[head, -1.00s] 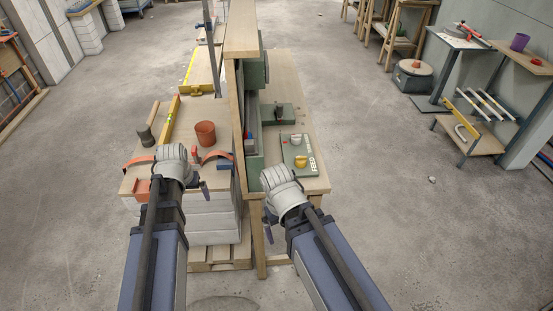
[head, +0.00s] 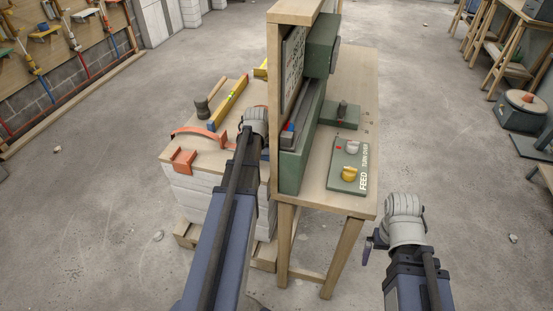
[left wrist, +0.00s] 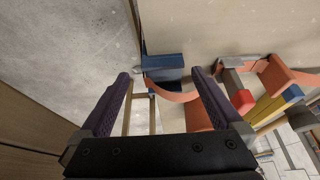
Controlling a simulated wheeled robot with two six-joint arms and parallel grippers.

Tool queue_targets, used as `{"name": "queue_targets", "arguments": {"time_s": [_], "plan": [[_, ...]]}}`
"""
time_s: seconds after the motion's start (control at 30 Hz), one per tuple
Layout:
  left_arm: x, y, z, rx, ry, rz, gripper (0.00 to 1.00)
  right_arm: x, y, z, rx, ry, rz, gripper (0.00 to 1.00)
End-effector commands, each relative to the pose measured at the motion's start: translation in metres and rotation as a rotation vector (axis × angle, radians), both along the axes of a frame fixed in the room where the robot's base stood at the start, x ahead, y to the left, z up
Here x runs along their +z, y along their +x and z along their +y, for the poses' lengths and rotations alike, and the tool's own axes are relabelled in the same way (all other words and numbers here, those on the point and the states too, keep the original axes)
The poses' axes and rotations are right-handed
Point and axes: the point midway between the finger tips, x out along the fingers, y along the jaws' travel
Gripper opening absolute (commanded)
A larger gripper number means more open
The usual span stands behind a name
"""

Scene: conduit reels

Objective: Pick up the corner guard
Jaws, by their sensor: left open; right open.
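An orange, angled piece, which looks like the corner guard (head: 184,161), lies at the near left edge of the wood-topped stack. My left gripper is hidden behind its own wrist in the head view, over the right part of that stack. In the left wrist view its two purple fingers (left wrist: 160,76) are apart with no object clamped between them. A blue block (left wrist: 163,66) and an orange curved strap lie beyond the fingertips. An orange angled piece (left wrist: 277,76) shows at the right there; I cannot tell whether it is the guard. My right gripper (head: 376,243) is open, right of the bench.
The wooden bench (head: 350,205) with its tall green panel (head: 293,150) stands close right of my left arm. An orange strap (head: 202,134), a yellow level (head: 230,100) and a dark cylinder (head: 202,107) lie on the stack.

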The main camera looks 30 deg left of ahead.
Motion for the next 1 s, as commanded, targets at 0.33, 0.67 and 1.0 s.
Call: {"name": "queue_targets", "arguments": {"time_s": [0.33,0.67,1.0], "plan": [[-0.014,0.006,0.002,0.0,0.0,0.001,1.0,-0.014,0.0,0.0,0.0,0.0,0.0,1.0],[-0.051,0.022,0.008,0.0,0.0,0.001,1.0,-0.051,0.0,0.0,0.0,0.0,0.0,1.0],[-0.05,0.023,0.008,0.0,0.0,0.001,0.94,-0.05,0.0,0.0,0.0,0.0,0.0,1.0]]}}
